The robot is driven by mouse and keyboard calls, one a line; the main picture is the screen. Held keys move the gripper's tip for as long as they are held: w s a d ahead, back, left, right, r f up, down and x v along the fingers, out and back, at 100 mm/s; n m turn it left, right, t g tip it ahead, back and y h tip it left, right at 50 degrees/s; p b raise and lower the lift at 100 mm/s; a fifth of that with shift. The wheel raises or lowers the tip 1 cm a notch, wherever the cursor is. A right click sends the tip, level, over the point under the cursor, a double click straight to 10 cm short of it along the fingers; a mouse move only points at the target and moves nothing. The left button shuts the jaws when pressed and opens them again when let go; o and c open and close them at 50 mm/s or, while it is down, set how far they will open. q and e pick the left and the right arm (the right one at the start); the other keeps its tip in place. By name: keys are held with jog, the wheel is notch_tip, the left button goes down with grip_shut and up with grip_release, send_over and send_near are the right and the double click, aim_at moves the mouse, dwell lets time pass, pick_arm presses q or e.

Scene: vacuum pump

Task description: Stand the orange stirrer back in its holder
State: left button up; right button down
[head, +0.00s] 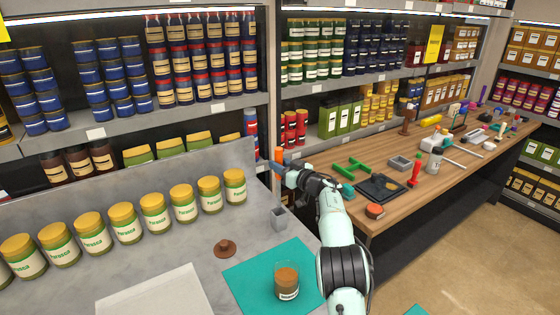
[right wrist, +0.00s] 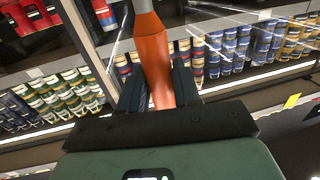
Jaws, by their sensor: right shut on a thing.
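The orange stirrer (head: 279,154) is in my right gripper (head: 285,169), raised above the back right part of the grey counter. In the right wrist view the stirrer's orange handle (right wrist: 154,62) lies between the two dark fingers (right wrist: 158,88). The fingers are shut on it. In the head view only a short orange piece shows; the rest is hidden or too small to tell. A small grey square holder (head: 279,218) stands on the counter below and in front of the gripper, apart from the stirrer. My left gripper is not in view.
A glass jar with brown contents (head: 287,282) stands on a teal mat (head: 245,272). A brown lid (head: 225,249) lies beside the mat. A white tray (head: 150,295) is front left. Yellow-lidded jars (head: 155,213) line the counter's back. A cluttered wooden bench (head: 385,221) is right.

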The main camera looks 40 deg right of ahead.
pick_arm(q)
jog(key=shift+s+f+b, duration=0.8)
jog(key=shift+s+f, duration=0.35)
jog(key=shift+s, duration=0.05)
pick_arm(e)
notch_tip(320, 180, down, 8)
jog(key=shift+f, duration=0.1)
jog(key=c, duration=0.7)
grip_release()
jog(key=shift+f, duration=0.1)
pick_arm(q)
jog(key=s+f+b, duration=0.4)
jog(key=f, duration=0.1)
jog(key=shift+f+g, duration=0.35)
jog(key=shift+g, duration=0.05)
pick_arm(e)
jog(key=shift+s+d, duration=0.2)
jog(key=shift+s, duration=3.15)
jog(key=shift+s+d, duration=0.2)
jog(key=shift+s, duration=3.1)
